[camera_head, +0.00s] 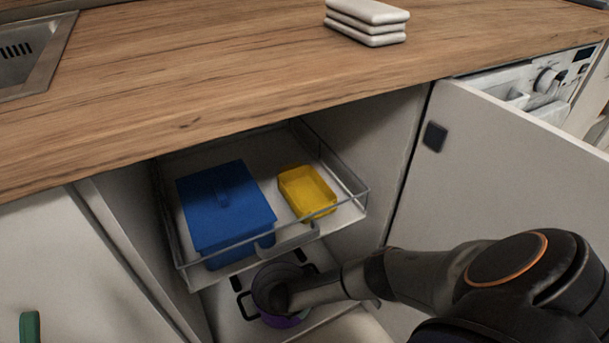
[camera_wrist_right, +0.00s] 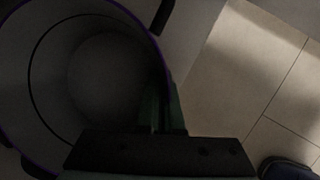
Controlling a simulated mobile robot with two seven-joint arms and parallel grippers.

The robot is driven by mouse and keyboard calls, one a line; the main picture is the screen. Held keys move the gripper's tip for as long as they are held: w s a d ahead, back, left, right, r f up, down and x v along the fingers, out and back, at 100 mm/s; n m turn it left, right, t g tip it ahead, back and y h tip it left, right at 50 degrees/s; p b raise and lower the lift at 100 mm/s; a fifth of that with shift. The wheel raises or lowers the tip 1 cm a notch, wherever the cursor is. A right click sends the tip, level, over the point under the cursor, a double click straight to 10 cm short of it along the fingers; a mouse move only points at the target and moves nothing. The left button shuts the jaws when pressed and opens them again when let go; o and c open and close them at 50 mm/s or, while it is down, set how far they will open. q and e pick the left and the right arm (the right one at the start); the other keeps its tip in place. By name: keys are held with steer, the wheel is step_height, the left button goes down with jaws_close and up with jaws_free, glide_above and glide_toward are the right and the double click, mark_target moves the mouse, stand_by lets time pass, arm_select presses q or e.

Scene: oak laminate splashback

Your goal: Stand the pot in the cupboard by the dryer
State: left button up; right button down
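The pot (camera_head: 281,321) is purple outside, with a grey inside and dark handles. It is low in the open cupboard, below the pull-out wire shelf, and appears upright. My right arm reaches to it, and the gripper tip is hard to make out in the head view. In the right wrist view, my right gripper (camera_wrist_right: 163,105) has its green fingers close together on either side of the pot's wall (camera_wrist_right: 100,75), at the purple rim. Whether the pot touches the cupboard floor cannot be told. The dryer (camera_head: 545,82) is a white machine with a dial at right.
The wire shelf (camera_head: 352,207) above the pot holds a blue lidded box (camera_head: 228,205) and a yellow tray (camera_head: 307,190). The open white door (camera_head: 500,160) stands to the right. White folded items (camera_head: 367,22) lie on the wooden worktop (camera_head: 200,90), with a sink (camera_head: 30,55) at left.

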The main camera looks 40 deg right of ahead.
arm_select(q)
steer(key=shift+w+d, duration=0.1)
arm_select(e)
steer(key=shift+f, duration=0.1)
steer(key=c, duration=1.5)
jaws_free()
steer(key=o, duration=0.4)
arm_select(q)
step_height(320, 180, up, 9)
steer(key=a+p, duration=0.1)
steer(key=p, duration=0.7)
steer(key=shift+s+t, duration=0.3)
arm_select(e)
steer(key=v, duration=1.2)
steer(key=shift+s, duration=0.1)
